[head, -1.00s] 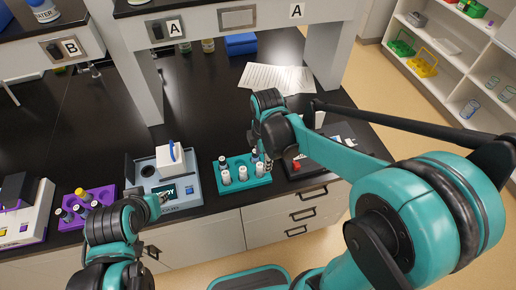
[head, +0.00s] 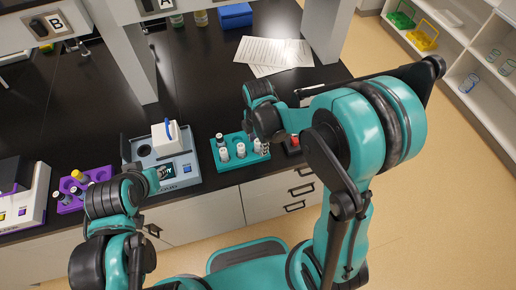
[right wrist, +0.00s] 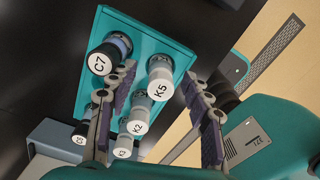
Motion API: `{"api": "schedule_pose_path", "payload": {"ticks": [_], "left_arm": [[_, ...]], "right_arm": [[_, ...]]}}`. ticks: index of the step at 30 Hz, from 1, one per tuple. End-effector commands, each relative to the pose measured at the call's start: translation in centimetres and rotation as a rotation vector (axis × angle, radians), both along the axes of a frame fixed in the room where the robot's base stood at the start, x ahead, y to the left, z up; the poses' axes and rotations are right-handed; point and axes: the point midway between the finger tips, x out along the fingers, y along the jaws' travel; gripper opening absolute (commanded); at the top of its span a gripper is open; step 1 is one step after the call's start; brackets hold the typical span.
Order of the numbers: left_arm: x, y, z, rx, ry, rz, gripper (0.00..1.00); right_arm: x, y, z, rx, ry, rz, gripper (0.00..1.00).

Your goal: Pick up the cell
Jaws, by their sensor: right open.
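The teal rack (head: 222,163) stands near the bench's front edge and holds several white-capped vials. In the right wrist view the rack (right wrist: 150,40) holds vials with caps marked C7 (right wrist: 101,62), K5 (right wrist: 161,88) and K2 (right wrist: 138,127), among others. No label names the cell, so I cannot tell which one it is. My right gripper (head: 264,147) is at the rack's right end. In its wrist view the right gripper (right wrist: 166,92) is open, its fingers apart with K5 showing between them. My left gripper (head: 160,174) is beside the grey instrument (head: 186,174); its jaws are too small to read.
A white block with a blue handle (head: 166,138) sits on the grey instrument. A purple rack (head: 70,206) with vials stands to the left. Papers (head: 272,54) lie behind the teal rack. A red-topped item (head: 294,141) is close to the right of my right gripper.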

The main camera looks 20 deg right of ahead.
Motion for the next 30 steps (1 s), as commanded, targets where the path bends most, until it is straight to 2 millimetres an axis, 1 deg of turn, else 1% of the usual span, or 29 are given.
{"api": "schedule_pose_path", "payload": {"ticks": [2, 5, 6, 7, 8, 17, 20, 23, 26, 28, 29, 30], "left_arm": [[0.0, 0.0, 0.0, 0.0, 0.0, 0.0, 0.29], [0.0, 0.0, 0.0, 0.0, 0.0, 0.0, 0.29], [0.0, 0.0, 0.0, 0.0, 0.0, 0.0, 0.29], [0.0, 0.0, 0.0, 0.0, 0.0, 0.0, 0.29], [0.0, 0.0, 0.0, 0.0, 0.0, 0.0, 0.29], [0.0, 0.0, 0.1, 0.0, 0.0, 0.0, 0.29], [0.0, 0.0, 0.2, 0.0, 0.0, 0.0, 0.29], [0.0, 0.0, 0.5, 0.0, 0.0, 0.0, 0.29], [0.0, 0.0, 1.1, 0.0, 0.0, 0.0, 0.29], [0.0, 0.0, 1.5, 0.0, 0.0, 0.0, 0.29], [0.0, 0.0, 1.7, 0.0, 0.0, 0.0, 0.29], [0.0, 0.0, 1.8, 0.0, 0.0, 0.0, 0.29]], "right_arm": [[0.0, 0.0, 0.1, 0.0, 0.0, 0.0, 0.5], [0.0, 0.0, 0.1, 0.0, 0.0, 0.0, 0.26], [0.0, 0.0, 0.1, 0.0, 0.0, 0.0, 0.15], [0.0, 0.0, 0.1, 0.0, 0.0, 0.0, 0.07], [0.0, 0.0, 0.1, 0.0, 0.0, 0.0, 0.06], [0.0, 0.0, 0.1, 0.0, 0.0, 0.0, 0.06], [0.0, 0.0, 0.5, 0.0, 0.0, 0.0, 0.06], [0.0, 0.0, 1.4, 0.0, 0.0, 0.0, 0.06], [0.0, 0.0, 2.9, 0.0, 0.0, 0.0, 0.06], [0.0, 0.0, 4.4, 0.0, 0.0, 0.0, 0.06], [-0.3, -0.3, 4.8, 0.0, 0.0, -0.002, 0.06], [-1.0, -1.1, 5.2, 0.0, 0.0, -0.004, 0.06]]}}
